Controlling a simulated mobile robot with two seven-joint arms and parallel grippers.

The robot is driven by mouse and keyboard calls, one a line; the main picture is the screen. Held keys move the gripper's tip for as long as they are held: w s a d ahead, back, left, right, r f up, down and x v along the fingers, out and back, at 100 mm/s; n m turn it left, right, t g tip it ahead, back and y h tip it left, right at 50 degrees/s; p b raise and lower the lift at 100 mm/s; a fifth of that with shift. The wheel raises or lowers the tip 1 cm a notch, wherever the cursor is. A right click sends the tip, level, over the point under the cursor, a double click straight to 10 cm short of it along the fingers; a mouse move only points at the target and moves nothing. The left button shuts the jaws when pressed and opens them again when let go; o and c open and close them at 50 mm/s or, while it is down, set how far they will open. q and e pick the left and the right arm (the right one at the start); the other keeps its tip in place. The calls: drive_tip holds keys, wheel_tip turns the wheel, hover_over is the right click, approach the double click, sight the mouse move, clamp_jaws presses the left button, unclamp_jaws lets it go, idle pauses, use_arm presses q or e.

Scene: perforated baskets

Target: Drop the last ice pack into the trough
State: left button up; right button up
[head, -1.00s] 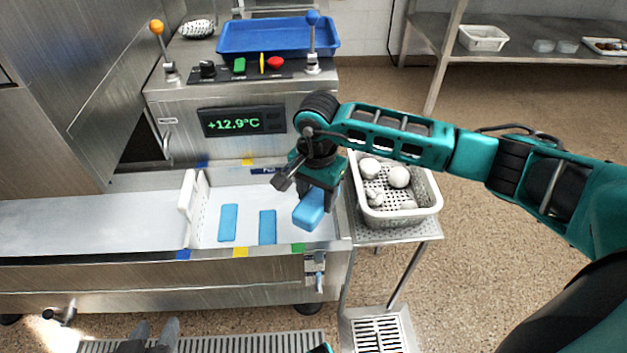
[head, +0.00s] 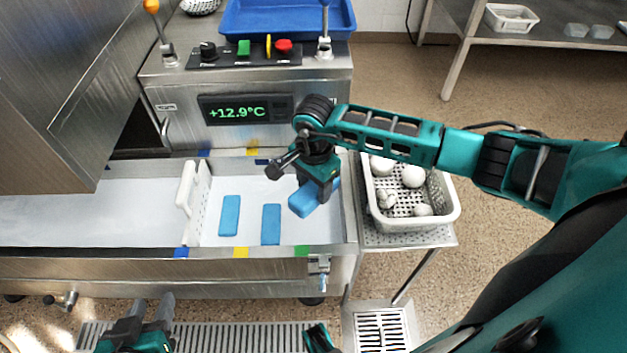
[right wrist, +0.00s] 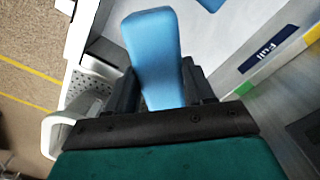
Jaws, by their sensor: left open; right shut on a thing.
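A blue ice pack (head: 302,203) is held in my right gripper (head: 318,195) over the right end of the steel trough (head: 330,232). The ice pack (right wrist: 155,60) fills the middle of the right wrist view, between the dark fingers of the gripper (right wrist: 165,95). Two more blue ice packs lie flat in the trough, one on the left (head: 229,215) and one in the middle (head: 271,224). My left gripper (head: 150,318) is open and empty at the bottom left, in front of the trough and away from it.
A white perforated basket (head: 450,212) with pale round items stands on a steel stand right of the trough. A white perforated divider (head: 200,200) crosses the trough. Behind are a control panel, a +12.9°C display (head: 243,110) and a blue tray (head: 285,33).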

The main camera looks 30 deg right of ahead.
wheel_tip(320, 180, down, 11)
drive_tip(key=b, duration=0.8)
drive_tip(key=o, duration=1.3)
wheel_tip(320, 180, up, 12)
drive_tip(key=p, duration=0.3)
drive_tip(key=shift+f+p, duration=0.25)
drive_tip(key=shift+p, duration=0.15)
drive_tip(key=shift+r, duration=0.75)
